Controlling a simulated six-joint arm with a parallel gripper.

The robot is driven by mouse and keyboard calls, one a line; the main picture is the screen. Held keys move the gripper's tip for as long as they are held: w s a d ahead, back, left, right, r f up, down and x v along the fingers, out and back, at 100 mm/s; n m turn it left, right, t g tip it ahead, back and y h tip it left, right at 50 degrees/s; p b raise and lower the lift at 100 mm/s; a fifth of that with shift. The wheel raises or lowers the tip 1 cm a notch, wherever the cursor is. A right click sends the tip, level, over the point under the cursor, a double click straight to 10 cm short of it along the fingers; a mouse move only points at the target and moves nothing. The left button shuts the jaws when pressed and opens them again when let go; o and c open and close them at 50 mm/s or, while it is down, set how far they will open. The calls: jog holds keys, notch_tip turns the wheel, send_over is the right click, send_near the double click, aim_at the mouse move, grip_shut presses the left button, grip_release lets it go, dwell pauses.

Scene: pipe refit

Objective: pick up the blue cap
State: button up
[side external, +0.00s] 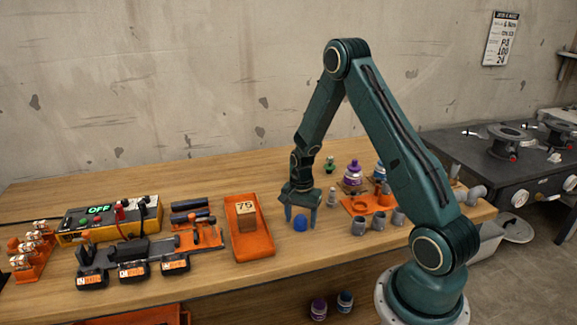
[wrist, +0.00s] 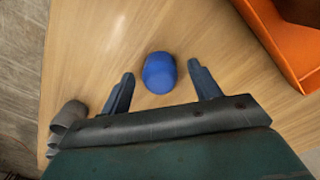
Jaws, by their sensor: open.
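The blue cap (side external: 300,224) stands on the wooden table, right of the orange tray. In the wrist view my gripper (wrist: 160,82) is open and empty. The height of the fingertips above the table is hard to tell.
An orange tray (side external: 263,246) with a wooden block (side external: 245,216) marked 75 stands left of the cap. Grey pipe fittings (side external: 358,227) and an orange holder (side external: 356,206) stand to the right. A purple bottle (side external: 352,172) stands behind. Bare tabletop lies in front of the cap.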

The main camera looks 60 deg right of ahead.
aim_at(301, 216)
jog(key=c, duration=1)
jog(key=shift+r, duration=0.1)
jog(key=shift+c, duration=0.2)
notch_tip(301, 216, up, 20)
dwell(0.3)
dwell(0.5)
